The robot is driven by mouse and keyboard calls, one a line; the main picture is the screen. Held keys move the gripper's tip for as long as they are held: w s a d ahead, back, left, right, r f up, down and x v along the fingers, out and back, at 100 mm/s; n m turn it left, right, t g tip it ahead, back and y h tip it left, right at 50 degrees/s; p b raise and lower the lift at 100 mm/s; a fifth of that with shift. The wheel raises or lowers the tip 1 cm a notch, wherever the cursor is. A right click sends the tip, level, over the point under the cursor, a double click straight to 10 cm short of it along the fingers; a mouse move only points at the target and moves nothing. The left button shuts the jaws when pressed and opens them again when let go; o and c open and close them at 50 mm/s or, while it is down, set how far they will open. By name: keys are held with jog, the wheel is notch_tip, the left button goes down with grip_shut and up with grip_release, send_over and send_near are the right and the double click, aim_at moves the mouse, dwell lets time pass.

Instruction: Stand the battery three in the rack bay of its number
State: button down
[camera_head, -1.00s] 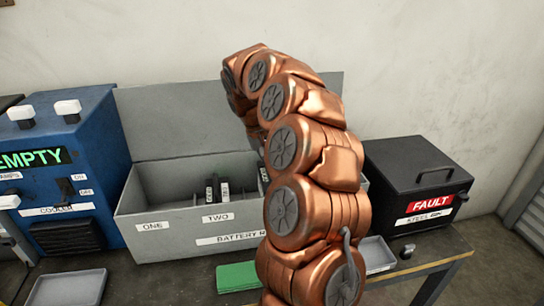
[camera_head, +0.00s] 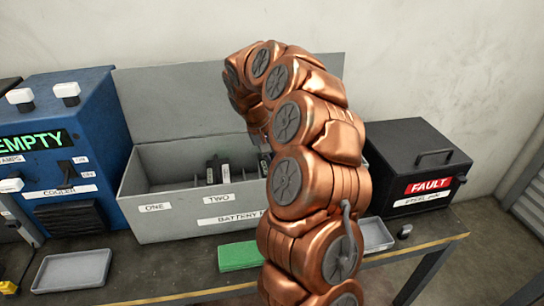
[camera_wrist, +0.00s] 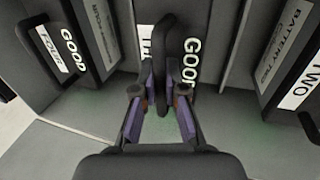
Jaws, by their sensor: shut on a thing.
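Battery three (camera_wrist: 145,42) is a dark upright block with a black loop handle (camera_wrist: 163,35), a partly hidden label starting "TH" and a "GOOD" label. In the wrist view my gripper (camera_wrist: 160,98) is shut on it at the handle. The battery stands between grey dividers of the battery rack; I cannot tell whether its base touches the rack floor. In the head view the grey rack (camera_head: 150,221) shows bay labels "ONE" and "TWO"; my copper arm hides the labels further right and my gripper.
Battery four (camera_wrist: 60,50) stands left of it and battery two (camera_wrist: 290,80) right of it in the wrist view. In the head view a blue cooler (camera_head: 80,150) stands left, a black fault bin (camera_head: 400,150) right. A grey tray (camera_head: 72,269) and green pad (camera_head: 238,256) lie in front.

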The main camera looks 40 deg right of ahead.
jog(key=c, duration=1.2)
grip_release()
jog(key=b+v, duration=0.2)
jog(key=v, duration=1)
jog(key=shift+s, duration=0.1)
